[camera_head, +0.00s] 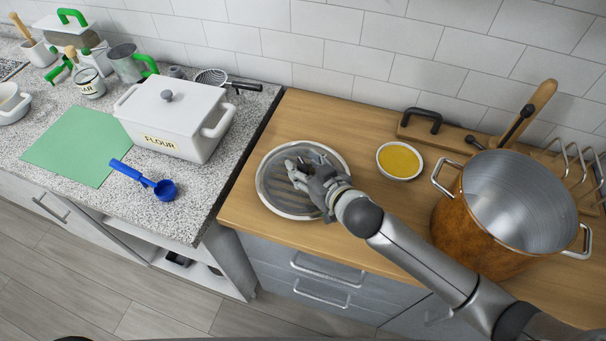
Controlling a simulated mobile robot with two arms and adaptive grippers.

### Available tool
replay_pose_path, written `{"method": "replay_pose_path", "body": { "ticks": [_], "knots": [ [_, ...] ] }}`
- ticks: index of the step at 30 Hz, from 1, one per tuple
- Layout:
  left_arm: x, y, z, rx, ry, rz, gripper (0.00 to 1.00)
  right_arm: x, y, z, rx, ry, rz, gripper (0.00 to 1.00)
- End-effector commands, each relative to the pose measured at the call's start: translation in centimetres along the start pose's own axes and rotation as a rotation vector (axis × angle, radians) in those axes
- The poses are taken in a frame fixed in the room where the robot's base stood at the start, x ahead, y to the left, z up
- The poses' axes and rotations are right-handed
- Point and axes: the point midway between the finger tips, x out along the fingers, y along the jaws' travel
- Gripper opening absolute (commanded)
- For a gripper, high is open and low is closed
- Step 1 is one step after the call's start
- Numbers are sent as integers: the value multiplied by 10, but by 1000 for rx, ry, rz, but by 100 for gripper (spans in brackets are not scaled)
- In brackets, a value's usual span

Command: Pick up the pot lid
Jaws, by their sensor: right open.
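The pot lid (270,195) is a round grey disc with a shiny rim, lying flat on the wooden counter near its left end. My right gripper (300,170) is open and over the lid, covering its middle and right part. The lid's knob is hidden or cannot be told apart from the fingers. I cannot tell whether the fingers touch the lid. The copper-coloured pot (478,232) stands uncovered to the right, with metal handles on its sides. My left gripper is not in view.
A yellow-filled dish (400,160) sits right of the lid. A black handle (422,120) and a wooden board lie near the wall. On the stone counter at left are a white flour box (180,115), a blue scoop (143,180) and a green mat (75,150).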

Motion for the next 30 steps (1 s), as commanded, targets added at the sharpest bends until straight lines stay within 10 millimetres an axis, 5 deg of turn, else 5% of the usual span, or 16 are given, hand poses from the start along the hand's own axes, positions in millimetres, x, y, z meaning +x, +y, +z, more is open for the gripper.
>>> {"method": "replay_pose_path", "body": {
  "ticks": [3, 14, 30],
  "knots": [
    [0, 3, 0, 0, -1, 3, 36, 0, 0, 0, 0, 0, 0, 46],
    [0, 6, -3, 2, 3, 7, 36, 0, 0, 0, 0, 0, 0, 0],
    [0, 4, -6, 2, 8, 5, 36, -1, 0, -3, -1, 6, -1, 0]
  ]
}}
